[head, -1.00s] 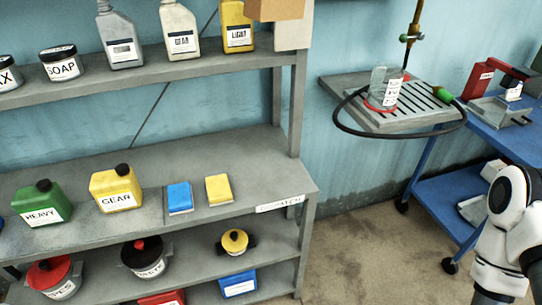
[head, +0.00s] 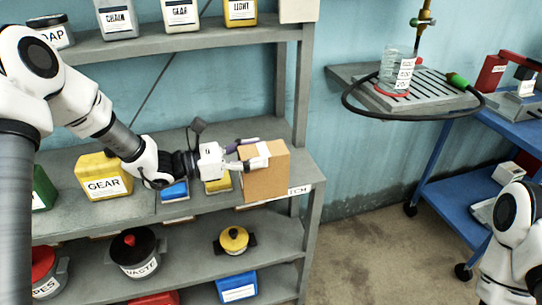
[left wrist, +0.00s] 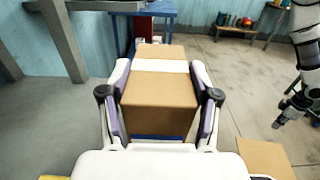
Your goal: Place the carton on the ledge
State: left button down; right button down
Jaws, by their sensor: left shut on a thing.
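The brown carton (head: 264,182) is at the right end of the grey middle shelf, the ledge (head: 225,206), above its labelled front edge. I cannot tell whether its underside touches the ledge. My left gripper (head: 248,157) comes from the left and is shut on the carton's upper part. In the left wrist view the carton (left wrist: 158,103), with a pale strip across it, sits between both fingers (left wrist: 160,104). My right arm shows at the right of the head view, its gripper out of frame. The right gripper (left wrist: 285,118) shows small and dark in the left wrist view.
Bottles (head: 181,14) line the shelf above. A shelf post (head: 300,90) rises behind. A second brown surface (left wrist: 264,157) shows lower right in the wrist view.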

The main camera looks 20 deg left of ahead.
pick_arm(q)
jog(key=w+a+f+p, duration=0.1)
jog(key=w+f+p, duration=0.2)
jog(key=w, duration=1)
jog(key=shift+w+f, duration=0.25)
jog(key=shift+f, duration=0.55)
jog(key=shift+c, duration=1.2)
grip_release()
jog(key=b+v, duration=0.1)
jog(key=v, duration=1.1)
jog(key=shift+b, duration=0.4)
